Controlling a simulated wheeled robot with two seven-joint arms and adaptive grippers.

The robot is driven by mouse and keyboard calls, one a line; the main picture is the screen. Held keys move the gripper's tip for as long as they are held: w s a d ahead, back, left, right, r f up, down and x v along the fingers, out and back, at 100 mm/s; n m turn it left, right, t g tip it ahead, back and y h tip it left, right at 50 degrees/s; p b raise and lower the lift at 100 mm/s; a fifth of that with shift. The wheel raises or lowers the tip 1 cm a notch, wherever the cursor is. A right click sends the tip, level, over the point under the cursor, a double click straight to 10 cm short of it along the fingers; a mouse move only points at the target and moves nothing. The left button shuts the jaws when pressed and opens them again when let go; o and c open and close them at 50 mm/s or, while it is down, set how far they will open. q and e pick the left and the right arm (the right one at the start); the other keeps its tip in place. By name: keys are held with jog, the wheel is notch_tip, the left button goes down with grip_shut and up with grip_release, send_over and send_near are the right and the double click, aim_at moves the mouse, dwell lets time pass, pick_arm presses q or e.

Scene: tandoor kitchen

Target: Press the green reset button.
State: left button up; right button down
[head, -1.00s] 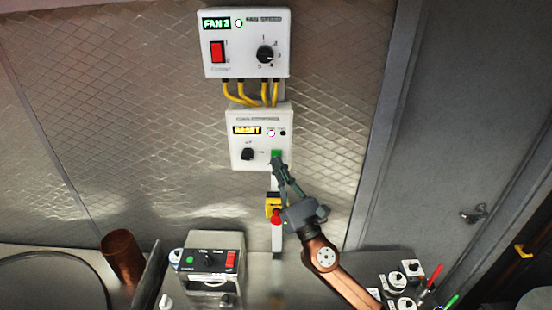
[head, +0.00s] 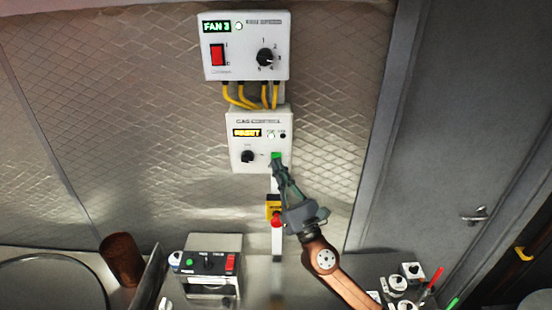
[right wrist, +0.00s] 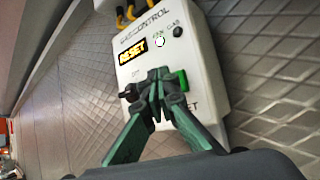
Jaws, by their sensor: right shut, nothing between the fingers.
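The green reset button (head: 276,156) is at the lower right of the white gas control box (head: 238,138) on the wall. It also shows in the right wrist view as a green block (right wrist: 183,80), partly hidden behind the fingers. The box's display (head: 246,132) reads RESET in yellow. My right gripper (head: 277,164) is shut and empty, its fingertips at the button's lower edge in the head view. In the right wrist view the fingertips (right wrist: 161,76) overlap the button's left side; I cannot tell whether they touch it. My left gripper is not in view.
A fan box (head: 245,48) with a red switch and a knob hangs above, joined by yellow cables (head: 250,96). A red emergency button (head: 277,222) on yellow sits below the gas box. A switch unit (head: 210,264) and a copper cup (head: 121,259) stand on the counter.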

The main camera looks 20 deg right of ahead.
jog(key=shift+w, duration=0.1)
dwell(0.4)
jog(key=shift+w+d, duration=0.1)
jog(key=shift+w, duration=0.25)
jog(key=shift+w+d+b, duration=0.15)
jog(key=shift+w+b, duration=0.2)
jog(key=shift+w, duration=0.05)
dwell(0.7)
jog(key=shift+s, duration=0.15)
jog(key=shift+s+a+p, duration=0.25)
jog(key=shift+s+p, duration=0.2)
jog(key=shift+s, duration=0.25)
jog(key=s+p, duration=0.1)
jog(key=s, duration=0.1)
jog(key=s+a+p, duration=0.1)
jog(key=s, duration=0.1)
jog(key=shift+s+a, duration=0.2)
jog(key=shift+s, duration=0.2)
